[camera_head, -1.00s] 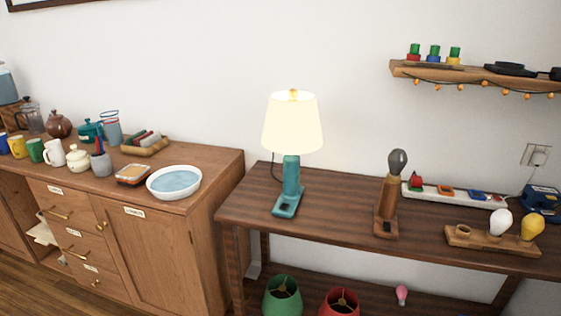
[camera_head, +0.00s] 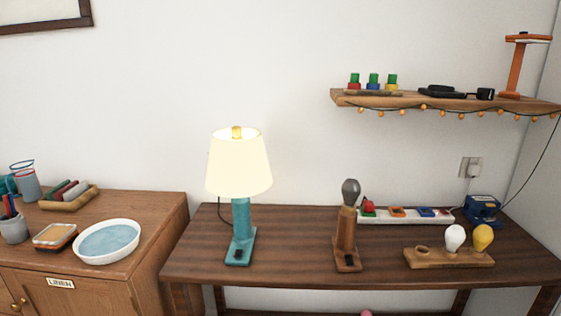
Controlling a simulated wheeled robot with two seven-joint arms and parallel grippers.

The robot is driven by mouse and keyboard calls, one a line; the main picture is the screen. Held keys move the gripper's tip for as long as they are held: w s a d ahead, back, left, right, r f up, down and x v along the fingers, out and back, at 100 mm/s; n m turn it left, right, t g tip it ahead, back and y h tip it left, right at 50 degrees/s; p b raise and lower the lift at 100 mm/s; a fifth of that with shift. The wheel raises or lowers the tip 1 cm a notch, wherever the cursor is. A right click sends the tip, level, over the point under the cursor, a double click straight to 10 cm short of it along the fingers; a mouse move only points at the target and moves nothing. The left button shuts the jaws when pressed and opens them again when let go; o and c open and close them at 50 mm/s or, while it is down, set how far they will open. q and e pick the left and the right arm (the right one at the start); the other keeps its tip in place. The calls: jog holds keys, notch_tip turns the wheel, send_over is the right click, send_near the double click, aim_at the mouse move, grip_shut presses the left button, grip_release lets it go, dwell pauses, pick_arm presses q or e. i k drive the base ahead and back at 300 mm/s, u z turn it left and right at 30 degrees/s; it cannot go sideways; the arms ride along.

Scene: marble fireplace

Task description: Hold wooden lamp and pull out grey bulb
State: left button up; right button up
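The wooden lamp (camera_head: 346,240) stands upright on the dark wooden table, right of centre in the head view. It has a flat square foot and a wooden column without a shade. The grey bulb (camera_head: 350,191) sits in the top of the column and is unlit. Neither of my grippers shows in the head view.
A lit teal lamp (camera_head: 240,222) with a cream shade stands to the left. A wooden holder (camera_head: 448,258) with a white bulb (camera_head: 455,237) and a yellow bulb (camera_head: 482,238) is to the right. A power strip (camera_head: 405,216) lies behind. The table (camera_head: 290,262) is clear between the lamps.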

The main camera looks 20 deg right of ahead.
aim_at(351, 188)
jog(key=z, duration=0.45)
jog(key=i, duration=0.85)
jog(key=z, duration=0.9)
